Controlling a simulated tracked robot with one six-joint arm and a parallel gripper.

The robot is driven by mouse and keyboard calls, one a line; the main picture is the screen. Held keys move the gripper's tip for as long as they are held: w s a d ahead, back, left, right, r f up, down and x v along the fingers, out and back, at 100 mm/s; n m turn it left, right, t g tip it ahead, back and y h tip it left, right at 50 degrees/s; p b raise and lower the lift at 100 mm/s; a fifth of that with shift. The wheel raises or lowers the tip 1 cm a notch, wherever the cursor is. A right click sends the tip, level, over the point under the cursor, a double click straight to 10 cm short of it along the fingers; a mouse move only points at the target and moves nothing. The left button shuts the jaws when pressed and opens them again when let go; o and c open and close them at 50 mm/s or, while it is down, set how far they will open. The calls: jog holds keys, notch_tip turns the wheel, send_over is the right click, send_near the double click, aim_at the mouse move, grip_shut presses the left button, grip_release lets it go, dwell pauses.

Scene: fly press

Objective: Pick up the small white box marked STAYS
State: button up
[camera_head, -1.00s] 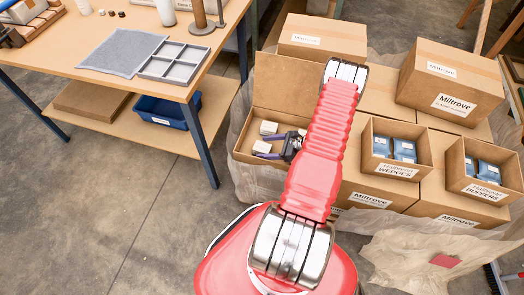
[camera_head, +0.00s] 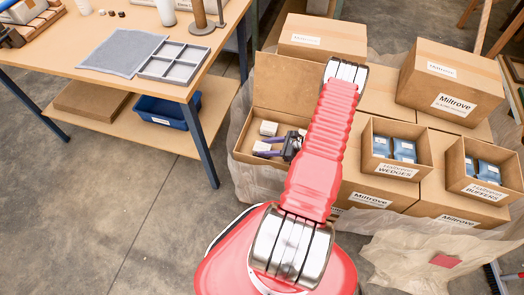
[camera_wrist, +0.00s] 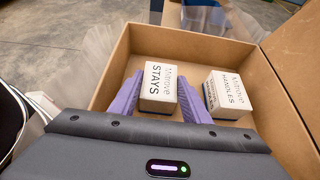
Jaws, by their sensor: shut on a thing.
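The small white box marked STAYS (camera_wrist: 160,83) is in the open cardboard carton (camera_wrist: 106,82). In the wrist view its label faces up. My gripper (camera_wrist: 160,100) has one purple finger on each side of it and is shut on it. The same box shows small in the head view (camera_head: 262,147), with my gripper (camera_head: 268,149) reaching into the carton from the right. I cannot tell whether the box is clear of the carton floor. A second white box marked HANDLES (camera_wrist: 228,94) stands just to its right in the wrist view, apart from it.
The carton's raised flap (camera_head: 285,85) stands at its back. Open boxes of wedges (camera_head: 397,168) and buffers (camera_head: 485,190) stand to the right, on larger cartons. A workbench with a grey divided tray (camera_head: 176,63) and grey mat (camera_head: 122,52) is at the left.

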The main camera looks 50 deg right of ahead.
aim_at(266, 148)
notch_tip(266, 148, up, 10)
dwell(1.0)
